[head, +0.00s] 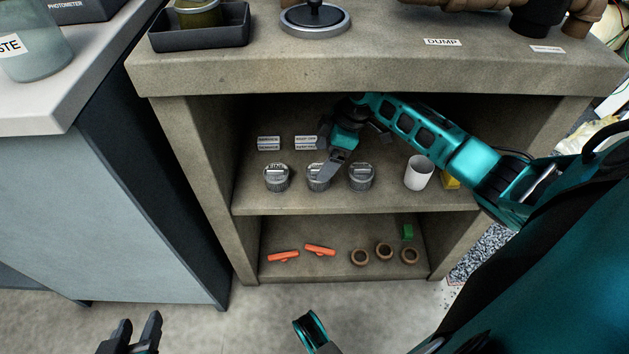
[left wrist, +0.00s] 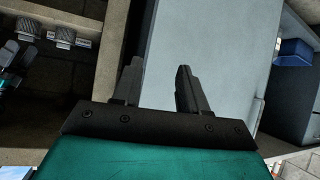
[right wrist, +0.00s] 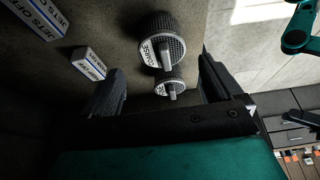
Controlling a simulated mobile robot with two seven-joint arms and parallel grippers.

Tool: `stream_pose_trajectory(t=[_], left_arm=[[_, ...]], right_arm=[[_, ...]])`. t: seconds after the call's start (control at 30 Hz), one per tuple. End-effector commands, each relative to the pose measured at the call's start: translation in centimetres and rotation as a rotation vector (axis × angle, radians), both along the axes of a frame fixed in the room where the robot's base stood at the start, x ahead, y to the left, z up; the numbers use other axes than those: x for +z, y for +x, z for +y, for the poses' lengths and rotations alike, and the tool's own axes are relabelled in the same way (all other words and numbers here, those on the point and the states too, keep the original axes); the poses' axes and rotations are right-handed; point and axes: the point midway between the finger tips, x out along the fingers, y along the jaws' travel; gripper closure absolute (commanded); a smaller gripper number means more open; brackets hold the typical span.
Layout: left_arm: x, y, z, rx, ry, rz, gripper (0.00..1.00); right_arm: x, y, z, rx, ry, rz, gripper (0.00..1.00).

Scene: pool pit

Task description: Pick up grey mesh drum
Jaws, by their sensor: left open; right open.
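Three grey mesh drums with labelled, ridged lids stand in a row on the upper shelf in the head view: left drum (head: 276,180), middle drum (head: 315,184), right drum (head: 361,178). My right gripper (head: 332,168) reaches into the shelf, is open, and partly covers the middle drum. In the right wrist view, a larger-looking drum (right wrist: 176,36) and a smaller-looking drum (right wrist: 172,82) show beyond and between the open fingers (right wrist: 160,90); I see no contact. My left gripper (head: 130,338) is open and empty, low at the left; its fingers (left wrist: 158,88) show in its wrist view.
White labelled blocks (head: 269,143) lie behind the drums. A white cup (head: 419,173) and a yellow block (head: 451,181) stand at the right. The thick countertop (head: 370,66) overhangs the shelf. Orange pieces (head: 320,250) and brown rings (head: 384,251) lie on the lower shelf.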

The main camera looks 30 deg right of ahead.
Motion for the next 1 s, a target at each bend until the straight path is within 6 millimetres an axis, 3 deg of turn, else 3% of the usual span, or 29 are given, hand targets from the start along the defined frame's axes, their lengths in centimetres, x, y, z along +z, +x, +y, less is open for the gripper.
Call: stream_pose_trajectory(t=[0.4,0.67,1.0], left_arm=[[-1.8,0.0,-0.8,-0.010,-0.016,0.009,0.57],[-0.9,0.3,-1.0,-0.013,-0.020,-0.002,0.57],[-0.9,0.4,-0.9,-0.012,-0.020,-0.005,0.57]], right_arm=[[-5.1,0.6,1.8,-0.002,0.001,-0.002,0.07],[-5.4,0.7,2.0,-0.001,-0.001,-0.003,0.07],[-5.4,0.7,2.0,-0.002,0.000,-0.003,0.37]])
